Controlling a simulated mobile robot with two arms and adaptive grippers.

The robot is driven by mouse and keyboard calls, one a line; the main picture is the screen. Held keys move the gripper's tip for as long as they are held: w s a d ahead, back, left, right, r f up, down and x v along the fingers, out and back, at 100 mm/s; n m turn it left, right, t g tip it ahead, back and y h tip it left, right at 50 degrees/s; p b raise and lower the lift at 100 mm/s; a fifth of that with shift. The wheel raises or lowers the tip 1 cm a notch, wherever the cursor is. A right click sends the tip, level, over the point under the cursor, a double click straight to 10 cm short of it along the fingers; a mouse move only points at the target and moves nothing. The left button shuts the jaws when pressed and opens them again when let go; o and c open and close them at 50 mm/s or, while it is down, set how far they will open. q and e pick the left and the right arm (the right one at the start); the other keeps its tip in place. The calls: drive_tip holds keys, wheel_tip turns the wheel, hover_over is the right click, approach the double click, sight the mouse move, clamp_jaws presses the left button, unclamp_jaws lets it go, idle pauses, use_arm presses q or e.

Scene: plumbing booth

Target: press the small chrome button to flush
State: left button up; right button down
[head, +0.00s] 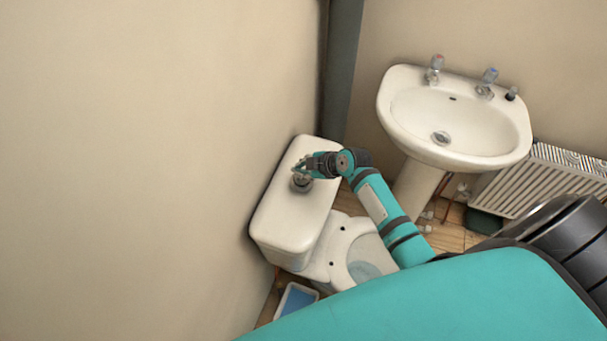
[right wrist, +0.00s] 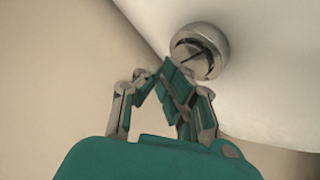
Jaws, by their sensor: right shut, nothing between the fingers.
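The white toilet cistern (head: 283,225) stands against the left wall with its lid on. The round chrome flush button (head: 301,184) sits on the lid, partly covered by my right gripper (head: 297,170) in the head view. In the right wrist view the button (right wrist: 201,49) is a domed chrome piece with a dark split across its face. My right gripper (right wrist: 168,68) is shut and empty, its fingertips close beside the button's left edge. I cannot tell whether they touch it. My left gripper is not in view.
The toilet bowl (head: 345,243) is in front of the cistern, with a blue tray (head: 295,301) on the floor beside it. A white washbasin (head: 455,115) with two taps and a radiator (head: 540,180) stand to the right. The wall (head: 150,150) is close left of the cistern.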

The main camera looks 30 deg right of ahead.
drive_tip(key=shift+f, duration=0.15)
drive_tip(key=shift+f+b, duration=0.25)
drive_tip(key=shift+b, duration=0.1)
drive_tip(key=shift+f+b, duration=0.5)
drive_tip(key=shift+f, duration=0.1)
idle(0.5)
drive_tip(key=shift+r, duration=0.1)
drive_tip(key=shift+r+p, duration=0.85)
drive_tip(key=shift+r, duration=0.1)
wheel_tip(320, 180, up, 5)
drive_tip(key=p, duration=0.4)
